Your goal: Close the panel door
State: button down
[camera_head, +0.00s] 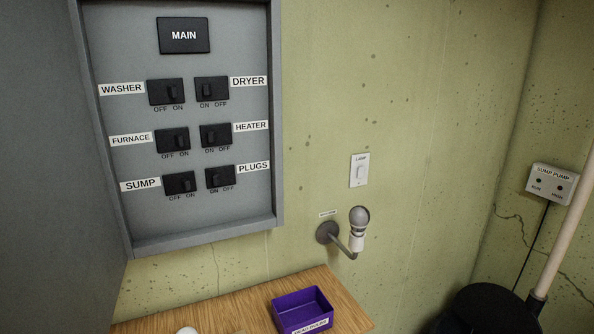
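The grey breaker panel (200,228) hangs on the wall at the upper left, with its inside showing. It holds a MAIN switch (184,35) and several labelled breakers below it. The panel door (45,170) is the large grey sheet along the left edge of the view. It stands open, swung out from the panel's left side, and its outer edge lies outside the frame. My gripper is not in view.
A wooden table (235,310) stands below the panel with a purple bin (303,309) on it. A bulb on a wall arm (357,228) sticks out right of the panel, under a lamp switch (359,170). A black round container (488,312) and a pipe (566,235) are at the right.

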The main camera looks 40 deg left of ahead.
aim_at(64, 259)
jog(key=k+j, duration=0.3)
jog(key=j, duration=0.15)
jog(key=k+j+u, duration=0.1)
jog(key=k+j, duration=0.2)
jog(key=j, duration=0.15)
jog(key=u, duration=1.9)
